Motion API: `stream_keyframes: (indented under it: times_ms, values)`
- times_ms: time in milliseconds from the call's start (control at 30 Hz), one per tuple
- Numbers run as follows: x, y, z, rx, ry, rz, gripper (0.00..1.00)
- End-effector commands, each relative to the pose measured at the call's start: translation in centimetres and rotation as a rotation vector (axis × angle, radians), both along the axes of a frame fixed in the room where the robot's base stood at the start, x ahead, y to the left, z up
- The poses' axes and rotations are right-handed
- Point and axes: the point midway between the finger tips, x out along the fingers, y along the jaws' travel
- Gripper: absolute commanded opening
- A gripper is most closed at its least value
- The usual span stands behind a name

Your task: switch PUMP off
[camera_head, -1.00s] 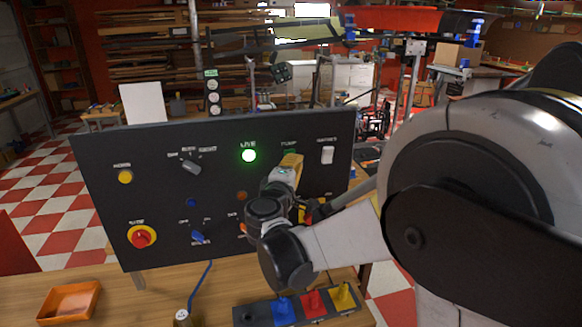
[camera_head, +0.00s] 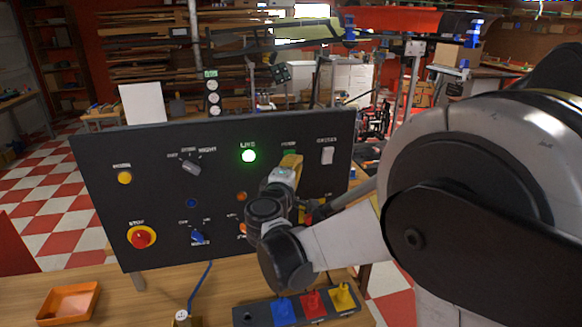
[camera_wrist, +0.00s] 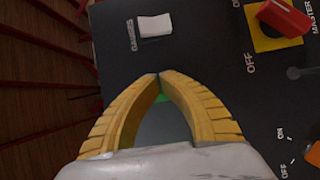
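The black control panel (camera_head: 130,205) stands upright on the bench. The PUMP label shows at its upper right, with a green PUMP switch (camera_head: 289,153) just below it, mostly hidden behind my gripper. In the wrist view a strip of green (camera_wrist: 160,98) shows between and behind the fingers. My gripper (camera_wrist: 159,75) has yellow fingers whose tips meet, with a gap lower down between them. The tips are at or very close to the panel face in front of the switch; I cannot tell whether they touch it. The switch's position is hidden.
A white rocker switch (camera_head: 327,155) is right of PUMP, and the lit green LIVE lamp (camera_head: 249,156) is left. A red STOP button (camera_head: 140,237) is lower left. A red rotary MASTER switch (camera_wrist: 283,18) is near my gripper. An orange tray (camera_head: 69,302) lies on the bench.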

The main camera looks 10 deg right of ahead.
Motion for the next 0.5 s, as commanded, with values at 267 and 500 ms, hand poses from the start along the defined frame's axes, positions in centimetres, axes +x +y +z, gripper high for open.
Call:
stream_keyframes:
  times_ms: [267,500]
  values:
    - [0.55,-0.02,-0.36,0.0,0.0,0.0,0.0]
    - [0.77,-0.01,-0.37,0.0,0.0,0.0,0.0]
